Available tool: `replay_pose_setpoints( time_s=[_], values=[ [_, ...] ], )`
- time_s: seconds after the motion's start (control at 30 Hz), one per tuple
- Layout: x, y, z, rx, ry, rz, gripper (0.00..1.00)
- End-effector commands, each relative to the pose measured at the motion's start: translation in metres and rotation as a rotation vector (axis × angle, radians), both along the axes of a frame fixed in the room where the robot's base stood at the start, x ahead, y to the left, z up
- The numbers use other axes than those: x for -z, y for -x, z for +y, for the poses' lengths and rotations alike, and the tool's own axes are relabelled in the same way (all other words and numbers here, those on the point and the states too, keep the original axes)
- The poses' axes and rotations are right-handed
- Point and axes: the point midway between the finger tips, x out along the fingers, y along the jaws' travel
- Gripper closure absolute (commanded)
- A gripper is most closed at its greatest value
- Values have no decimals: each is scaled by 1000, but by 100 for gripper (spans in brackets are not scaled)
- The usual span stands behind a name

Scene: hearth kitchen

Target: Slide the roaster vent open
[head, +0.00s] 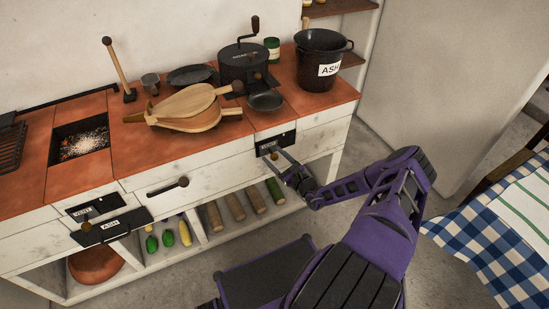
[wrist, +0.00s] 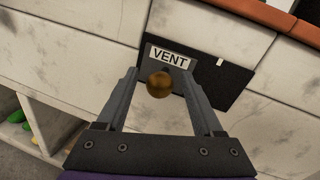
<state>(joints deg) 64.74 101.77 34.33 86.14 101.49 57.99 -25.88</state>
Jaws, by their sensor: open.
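The roaster vent (head: 268,142) is a dark plate on the white counter front, below the black roaster (head: 243,66). In the wrist view the vent plate (wrist: 222,75) carries a white VENT label (wrist: 171,57) at its left end and a round brass knob (wrist: 159,85) just under the label. My gripper (head: 279,158) is at the vent. In the wrist view its open fingers (wrist: 161,74) stand on either side of the knob, with a gap visible on both sides. Whether the fingertips touch the plate cannot be told.
A second VENT plate (head: 84,210) and an ASH drawer (head: 110,226) are on the counter front at left. Bellows (head: 190,120), a pan (head: 265,101) and an ash bucket (head: 320,55) stand on the counter. Logs (head: 235,210) lie on the shelf below. A checked-cloth table (head: 480,240) is at right.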

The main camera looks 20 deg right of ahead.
Motion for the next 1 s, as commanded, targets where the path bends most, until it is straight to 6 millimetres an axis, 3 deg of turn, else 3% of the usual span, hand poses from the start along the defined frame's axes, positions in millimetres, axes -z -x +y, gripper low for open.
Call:
replay_pose_setpoints(
  time_s=[0.3, 0.67, 1.0],
  values=[
    [0, -2, 1, -1, -1, 1, 33],
    [0, -2, 1, -1, -1, 0, 98],
    [0, -2, 1, -1, 0, 0, 100]
  ],
)
